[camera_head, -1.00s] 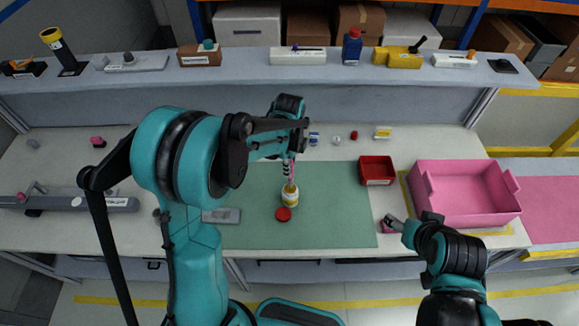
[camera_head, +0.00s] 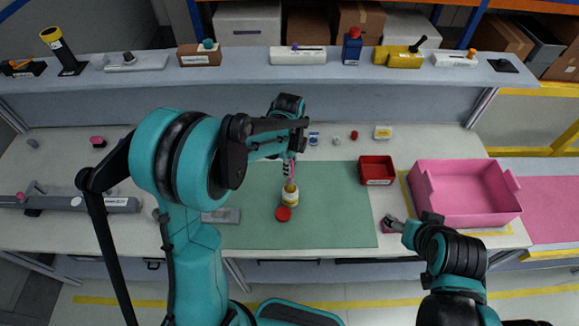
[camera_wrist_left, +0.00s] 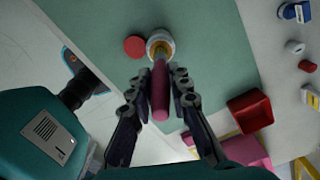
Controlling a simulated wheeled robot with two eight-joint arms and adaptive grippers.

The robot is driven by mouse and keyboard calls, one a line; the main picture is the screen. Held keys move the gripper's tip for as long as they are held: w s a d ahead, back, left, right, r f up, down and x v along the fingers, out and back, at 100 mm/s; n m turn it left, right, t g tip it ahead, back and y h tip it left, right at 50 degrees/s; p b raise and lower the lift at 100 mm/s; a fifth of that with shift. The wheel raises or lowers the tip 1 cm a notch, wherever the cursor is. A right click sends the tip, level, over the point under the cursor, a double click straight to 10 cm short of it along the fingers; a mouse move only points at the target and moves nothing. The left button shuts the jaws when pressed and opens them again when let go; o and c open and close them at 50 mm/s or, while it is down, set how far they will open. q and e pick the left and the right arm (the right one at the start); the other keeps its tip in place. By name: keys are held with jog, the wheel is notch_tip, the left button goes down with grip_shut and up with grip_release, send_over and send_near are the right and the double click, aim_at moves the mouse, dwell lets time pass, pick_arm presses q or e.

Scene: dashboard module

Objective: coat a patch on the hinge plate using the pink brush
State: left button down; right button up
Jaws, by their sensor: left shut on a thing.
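My left gripper (camera_head: 290,152) is shut on the pink brush (camera_wrist_left: 160,90) above the green mat. The brush points down, its lower end at the mouth of a small white and yellow jar (camera_head: 290,197). The wrist view shows the jar (camera_wrist_left: 159,44) directly beyond the brush; the bristles are hidden. A red lid (camera_head: 283,214) lies beside the jar. A flat grey plate (camera_head: 222,216) lies at the mat's left front edge, partly behind my left arm; I cannot tell if it is the hinge plate. My right gripper (camera_head: 402,226) is low at the right, its jaws unclear.
A red bin (camera_head: 376,169) stands at the mat's right back corner. A large pink crate (camera_head: 465,215) stands further right. Several small items, including a yellow and white one (camera_head: 382,132), sit behind the mat. The right half of the mat (camera_head: 340,215) is clear.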

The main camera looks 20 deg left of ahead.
pick_arm(q)
jog(key=shift+w+r+p, duration=0.1)
jog(key=shift+r+p, duration=0.35)
jog(key=shift+r, duration=0.1)
jog(key=shift+r+p, duration=1.9)
jog(key=shift+r, duration=1.05)
jog(key=shift+f, duration=0.1)
